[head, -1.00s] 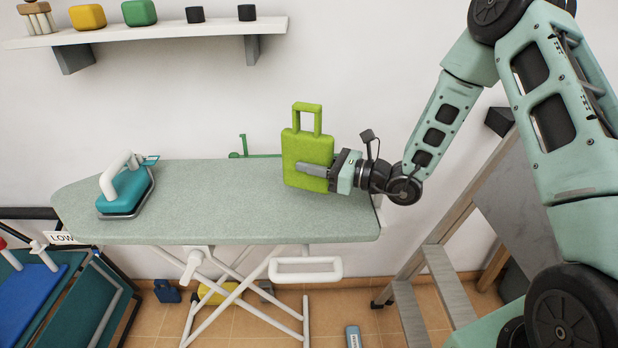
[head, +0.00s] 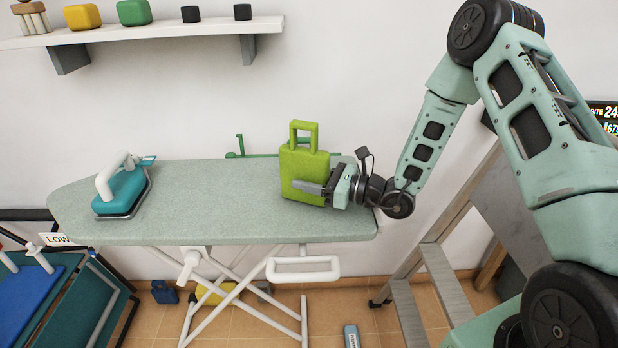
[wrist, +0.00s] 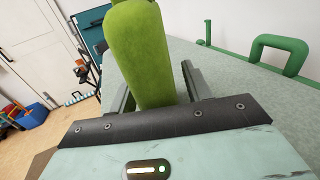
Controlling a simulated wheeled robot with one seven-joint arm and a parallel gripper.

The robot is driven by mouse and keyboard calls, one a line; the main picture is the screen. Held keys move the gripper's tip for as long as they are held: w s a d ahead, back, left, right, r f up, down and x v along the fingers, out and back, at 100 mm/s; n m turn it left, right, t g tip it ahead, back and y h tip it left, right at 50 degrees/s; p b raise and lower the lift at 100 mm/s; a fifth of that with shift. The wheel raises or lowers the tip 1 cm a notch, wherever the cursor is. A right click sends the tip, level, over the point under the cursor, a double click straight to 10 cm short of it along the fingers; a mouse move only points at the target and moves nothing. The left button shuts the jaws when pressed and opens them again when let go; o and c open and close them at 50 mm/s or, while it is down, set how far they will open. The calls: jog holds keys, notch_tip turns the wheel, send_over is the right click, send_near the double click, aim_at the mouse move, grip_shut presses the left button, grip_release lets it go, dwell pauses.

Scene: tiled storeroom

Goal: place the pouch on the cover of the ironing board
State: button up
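The pouch (head: 303,168) is bright green with a squared loop handle. It is upright above the right part of the ironing board's pale grey-green cover (head: 220,205), its lower edge at or very near the surface. My gripper (head: 318,190) reaches in from the right, low on the pouch, with one finger across its near face. In the wrist view the pouch (wrist: 140,60) stands between the two fingers (wrist: 158,88), which appear shut on it. A narrow gap shows beside the right fingertip. The exact contact under the pouch is hidden.
A teal iron (head: 122,190) stands on the board's left end. A green bar-like object (head: 240,147) is behind the board's back edge. A shelf (head: 150,34) with small items hangs above. A stepladder (head: 440,275) stands to the right. The middle of the cover is clear.

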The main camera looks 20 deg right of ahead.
jog(key=shift+r, duration=0.2)
jog(key=b+v, duration=0.1)
jog(key=v, duration=1)
jog(key=shift+s+d, duration=0.2)
jog(key=shift+s, duration=0.05)
jog(key=s+a+r+n+g+y, duration=0.1)
jog(key=s+a+r+n+g, duration=0.1)
jog(key=s+a+n+g, duration=0.4)
jog(key=s+a+r+n+g+y, duration=0.1)
jog(key=s+a+r+n+g, duration=0.3)
jog(key=a, duration=0.4)
jog(key=s+a+r+n+g+h, duration=0.1)
jog(key=s+a+n+h, duration=0.1)
jog(key=s+n+h, duration=1.3)
jog(key=s+n, duration=0.1)
jog(key=n, duration=0.7)
jog(key=shift+r+n+g, duration=0.3)
jog(key=shift+a, duration=0.1)
